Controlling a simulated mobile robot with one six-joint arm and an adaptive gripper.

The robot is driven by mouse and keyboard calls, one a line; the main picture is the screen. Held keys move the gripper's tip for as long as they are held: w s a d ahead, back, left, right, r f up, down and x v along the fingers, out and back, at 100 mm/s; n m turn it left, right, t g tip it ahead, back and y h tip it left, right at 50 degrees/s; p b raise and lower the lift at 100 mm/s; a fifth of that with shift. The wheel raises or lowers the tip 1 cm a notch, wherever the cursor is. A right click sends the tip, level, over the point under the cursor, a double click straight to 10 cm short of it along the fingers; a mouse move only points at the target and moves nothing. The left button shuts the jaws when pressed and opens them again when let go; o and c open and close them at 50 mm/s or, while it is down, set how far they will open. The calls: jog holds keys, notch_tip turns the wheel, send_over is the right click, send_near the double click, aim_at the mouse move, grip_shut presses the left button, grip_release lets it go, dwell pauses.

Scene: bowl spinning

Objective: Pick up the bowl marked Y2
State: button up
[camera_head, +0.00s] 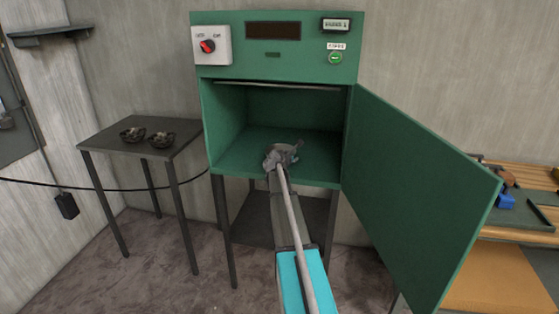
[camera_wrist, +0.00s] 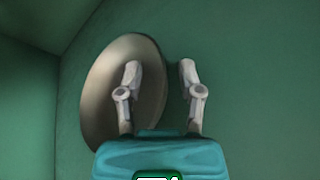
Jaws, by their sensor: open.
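A round, grey-brown metal bowl (camera_wrist: 104,98) is inside the green cabinet (camera_head: 228,116), close in front of my gripper in the wrist view. I see no Y2 mark on it. My gripper (camera_wrist: 159,66) is open. Its left finger overlaps the bowl in the picture, and its right finger is just beyond the bowl's right rim. Whether either finger touches the bowl, I cannot tell. In the head view, my gripper (camera_head: 279,158) is inside the cabinet, near the front of its floor. It mostly hides the bowl there.
The cabinet door (camera_head: 418,190) stands open to the right. Two dark bowls, one on the left (camera_head: 132,134) and one on the right (camera_head: 160,139), stand on a side table (camera_head: 118,152) at left. A wooden shelf unit (camera_head: 520,262) with small items is at far right.

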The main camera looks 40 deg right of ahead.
jog(key=shift+w+d+f, duration=0.2)
jog(key=shift+w+d, duration=0.05)
jog(key=shift+d, duration=0.2)
grip_shut()
dwell(0.3)
